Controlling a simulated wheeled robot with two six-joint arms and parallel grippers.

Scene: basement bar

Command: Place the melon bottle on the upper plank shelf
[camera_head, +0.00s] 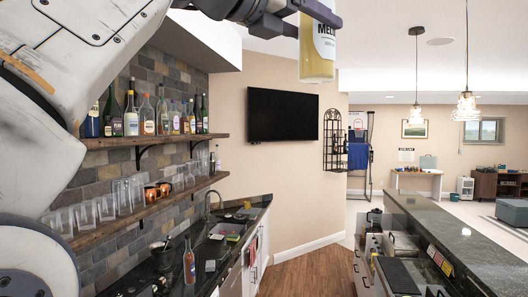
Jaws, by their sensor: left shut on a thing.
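The melon bottle (317,62), with yellow contents and a white label, hangs upright at the top of the view. Its upper part is cut off by the frame. My left gripper (303,14) is shut on it, and the arm comes in from the left. The upper plank shelf (165,139) runs along the brick wall at left and carries a row of bottles. The held bottle is higher in the picture than that shelf and to its right, apart from it. My right gripper is out of view.
The lower plank shelf (150,210) holds glasses and copper mugs. Below is a dark counter with a sink (228,229) and an orange bottle (189,262). My left arm hides the shelves' near end. The bar counter (440,232) stands at right; wood floor (315,272) lies between.

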